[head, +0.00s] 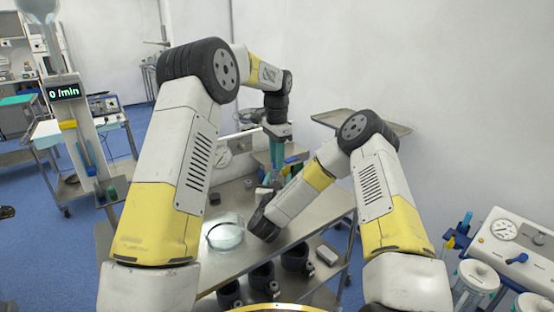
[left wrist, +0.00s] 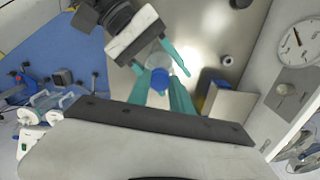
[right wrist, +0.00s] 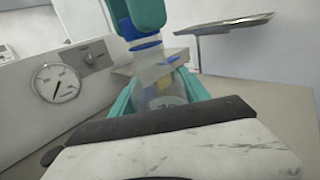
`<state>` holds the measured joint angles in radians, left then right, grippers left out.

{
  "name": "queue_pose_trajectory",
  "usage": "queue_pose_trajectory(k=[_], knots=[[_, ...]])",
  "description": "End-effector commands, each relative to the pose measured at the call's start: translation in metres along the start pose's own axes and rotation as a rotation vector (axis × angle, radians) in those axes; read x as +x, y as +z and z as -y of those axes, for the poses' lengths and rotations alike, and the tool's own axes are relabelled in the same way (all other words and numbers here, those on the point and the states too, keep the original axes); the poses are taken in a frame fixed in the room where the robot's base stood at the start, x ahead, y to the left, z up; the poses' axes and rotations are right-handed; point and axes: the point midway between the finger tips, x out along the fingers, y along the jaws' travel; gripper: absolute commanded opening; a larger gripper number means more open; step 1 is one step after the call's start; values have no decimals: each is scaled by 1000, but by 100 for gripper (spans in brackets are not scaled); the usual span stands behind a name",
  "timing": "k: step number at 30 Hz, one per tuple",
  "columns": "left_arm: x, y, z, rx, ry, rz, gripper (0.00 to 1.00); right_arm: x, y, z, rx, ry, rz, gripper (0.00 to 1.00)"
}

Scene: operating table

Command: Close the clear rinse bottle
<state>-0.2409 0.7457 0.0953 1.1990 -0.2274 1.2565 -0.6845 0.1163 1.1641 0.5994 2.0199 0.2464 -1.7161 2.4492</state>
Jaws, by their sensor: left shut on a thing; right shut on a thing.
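The clear rinse bottle (right wrist: 160,90) stands upright between the teal fingers of my right gripper (right wrist: 160,98), which is shut on its body. A blue cap (right wrist: 146,44) is right above the bottle's mouth, gripped from above by my left gripper (right wrist: 140,22). The left wrist view looks down on the blue cap (left wrist: 160,79) between the left fingers (left wrist: 165,90), with the clear bottle (left wrist: 181,68) partly hidden below it. I cannot tell whether the cap is seated on the neck. In the head view my left gripper (head: 277,150) points down over the steel table; the bottle is mostly hidden.
The steel table (head: 285,238) holds a round glass dish (head: 225,235) left of the grippers. Several dark cups (head: 262,275) and a grey block (head: 327,255) are near its front. A panel with a gauge (right wrist: 58,83) stands behind. A metal tray (right wrist: 225,26) is at the back right.

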Motion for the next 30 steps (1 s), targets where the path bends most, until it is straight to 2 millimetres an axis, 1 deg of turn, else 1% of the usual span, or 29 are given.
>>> queue_pose_trajectory(k=[1,3,24,27,30], knots=[[0,0,1,117,1,-2,0,0,0,0,0,1,0,0],[0,0,1,294,2,-2,0,0,0,0,0,0,0,0],[1,-2,3,2037,0,-1,0,0,0,0,0,0,0,0],[1,-3,2,2245,-1,-1,0,0,0,0,0,0,0,0],[1,-4,2,2389,-1,0,0,0,0,0,0,0,0,0]])
